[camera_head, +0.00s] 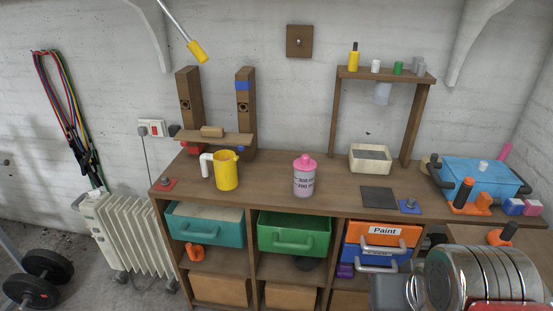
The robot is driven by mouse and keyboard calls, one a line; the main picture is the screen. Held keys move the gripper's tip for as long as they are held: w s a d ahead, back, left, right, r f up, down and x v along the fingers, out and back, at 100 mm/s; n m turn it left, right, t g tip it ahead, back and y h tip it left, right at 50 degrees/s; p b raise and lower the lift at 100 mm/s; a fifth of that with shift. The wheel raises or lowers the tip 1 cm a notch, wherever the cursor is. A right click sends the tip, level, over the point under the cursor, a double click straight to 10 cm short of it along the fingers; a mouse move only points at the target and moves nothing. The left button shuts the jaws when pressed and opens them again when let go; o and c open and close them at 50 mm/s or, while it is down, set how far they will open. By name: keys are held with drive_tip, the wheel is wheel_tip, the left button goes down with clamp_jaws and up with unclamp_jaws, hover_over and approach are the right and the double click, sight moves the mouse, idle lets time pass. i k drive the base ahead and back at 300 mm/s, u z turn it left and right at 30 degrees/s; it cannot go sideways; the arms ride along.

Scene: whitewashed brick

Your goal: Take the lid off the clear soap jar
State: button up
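A pale pink jar (304,181) with a brighter pink lid (305,161) stands upright near the middle of the wooden workbench (270,197). It has dark lettering on its front, and the lid sits on top of it. It is the nearest match to the soap jar, but I cannot tell whether its wall is clear. My gripper does not show in this view. Nothing is seen touching the jar or its lid.
A yellow jug (227,172) stands left of the jar. A cream tray (370,160) sits behind right, under a wooden stand (424,100). A dark flat plate (377,197) lies to the right. A blue box (478,178) and chrome discs (490,276) crowd the right side.

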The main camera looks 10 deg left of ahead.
sight(305, 164)
drive_tip(key=u, duration=0.4)
drive_tip(key=i, duration=0.5)
drive_tip(key=u, duration=0.8)
drive_tip(key=i, duration=0.8)
drive_tip(key=u, duration=0.4)
